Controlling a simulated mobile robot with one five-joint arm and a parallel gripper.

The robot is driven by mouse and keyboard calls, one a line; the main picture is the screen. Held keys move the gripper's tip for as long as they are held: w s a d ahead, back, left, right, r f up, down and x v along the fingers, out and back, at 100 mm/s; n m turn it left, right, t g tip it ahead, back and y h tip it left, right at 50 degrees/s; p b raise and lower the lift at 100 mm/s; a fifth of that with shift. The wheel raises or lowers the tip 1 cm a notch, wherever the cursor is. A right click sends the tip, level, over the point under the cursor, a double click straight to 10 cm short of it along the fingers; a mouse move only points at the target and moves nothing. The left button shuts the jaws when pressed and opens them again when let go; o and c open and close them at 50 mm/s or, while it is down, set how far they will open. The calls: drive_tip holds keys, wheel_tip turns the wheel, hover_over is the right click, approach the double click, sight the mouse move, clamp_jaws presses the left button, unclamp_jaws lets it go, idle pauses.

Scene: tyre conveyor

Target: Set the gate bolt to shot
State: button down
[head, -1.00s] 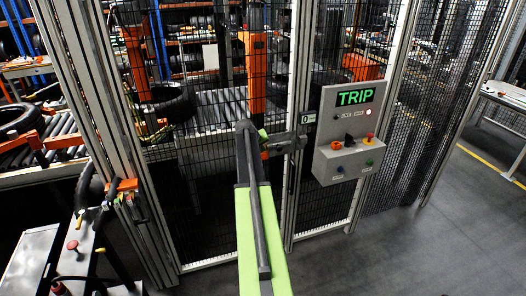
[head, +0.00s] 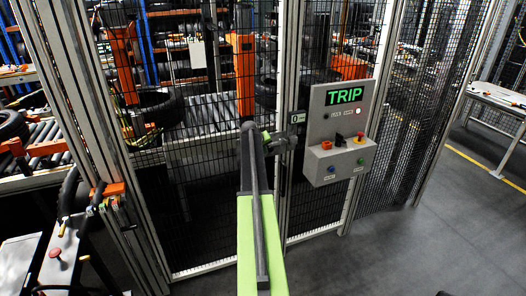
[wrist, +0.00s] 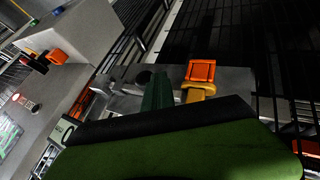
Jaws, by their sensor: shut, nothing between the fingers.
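The gate bolt is on the grey fitting at the mesh gate's post. In the wrist view its orange-red handle (wrist: 201,70) sits on a yellow stem beside a grey plate (wrist: 236,82) with a dark round hole. My gripper (wrist: 158,92) shows as a dark green finger shape just left of the handle, apparently shut and empty. I cannot tell whether it touches the handle. In the head view my gripper (head: 265,136) is at the grey latch block (head: 284,141), mostly hidden by my arm. Whether the bolt is shot or drawn is unclear.
A control box (head: 340,150) with a green TRIP display, a lit red lamp and several knobs hangs right of the latch. A 0 label (head: 295,118) is on the post. Mesh fencing fills the front. Open floor (head: 430,245) lies to the right.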

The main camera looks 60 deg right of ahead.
drive_tip(key=s+d, duration=0.2)
drive_tip(key=d, duration=0.1)
drive_tip(key=shift+s+d, duration=0.3)
drive_tip(key=shift+s, duration=0.1)
drive_tip(key=shift+a, duration=0.1)
drive_tip(key=shift+w+a+f, duration=0.1)
drive_tip(key=shift+w+a, duration=0.15)
drive_tip(key=p, duration=0.7)
approach(272, 148)
drive_tip(key=w+a, duration=0.2)
drive_tip(key=a, duration=0.2)
drive_tip(key=shift+s, duration=0.2)
drive_tip(key=shift+d, duration=0.1)
